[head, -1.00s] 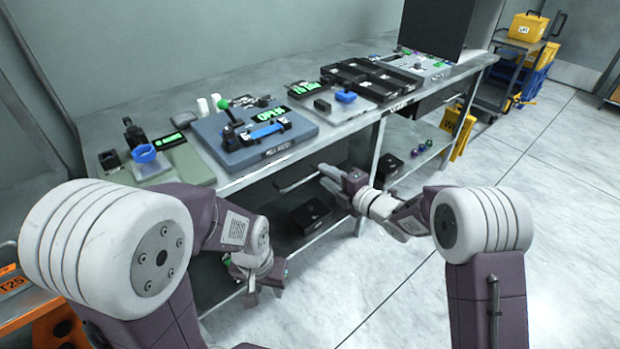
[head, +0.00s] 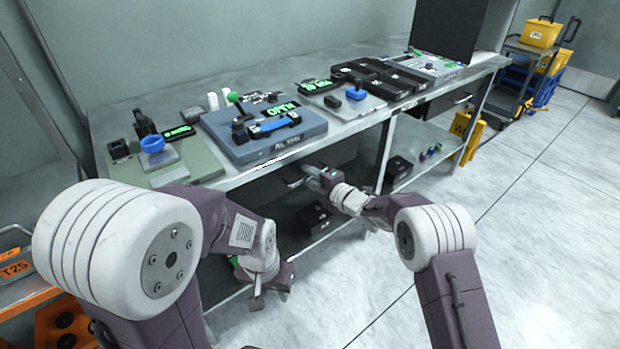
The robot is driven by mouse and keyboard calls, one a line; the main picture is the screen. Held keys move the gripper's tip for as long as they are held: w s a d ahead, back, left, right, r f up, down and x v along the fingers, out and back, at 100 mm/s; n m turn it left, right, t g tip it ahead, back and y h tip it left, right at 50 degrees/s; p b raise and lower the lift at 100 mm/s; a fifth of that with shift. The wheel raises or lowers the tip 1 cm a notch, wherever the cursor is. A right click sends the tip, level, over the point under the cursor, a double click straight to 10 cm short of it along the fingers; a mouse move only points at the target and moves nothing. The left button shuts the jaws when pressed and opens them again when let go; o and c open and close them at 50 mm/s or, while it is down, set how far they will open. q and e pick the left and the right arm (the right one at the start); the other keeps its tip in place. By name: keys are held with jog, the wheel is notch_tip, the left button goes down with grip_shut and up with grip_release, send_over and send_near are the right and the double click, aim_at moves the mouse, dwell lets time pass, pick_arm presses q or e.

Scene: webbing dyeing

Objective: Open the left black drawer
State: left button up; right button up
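The left black drawer (head: 343,152) is under the worktop of the metal bench, its dark front in shadow and partly hidden by my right gripper. Its light bar handle (head: 290,183) shows just left of that gripper. My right gripper (head: 308,176) is at the drawer front, with its fingertips at or very near the handle. I cannot tell whether they touch it or how far apart they are. My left gripper (head: 272,288) hangs low in front of the bench, apart from the drawer, and its finger opening is unclear.
Another black drawer (head: 447,102) is under the bench's right part. A blue-grey box (head: 222,135) and black trays (head: 372,80) are on top. A black box (head: 318,216) sits on the lower shelf.

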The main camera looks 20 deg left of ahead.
jog(key=shift+a, duration=0.1)
jog(key=shift+c, duration=0.3)
grip_shut()
dwell(1.1)
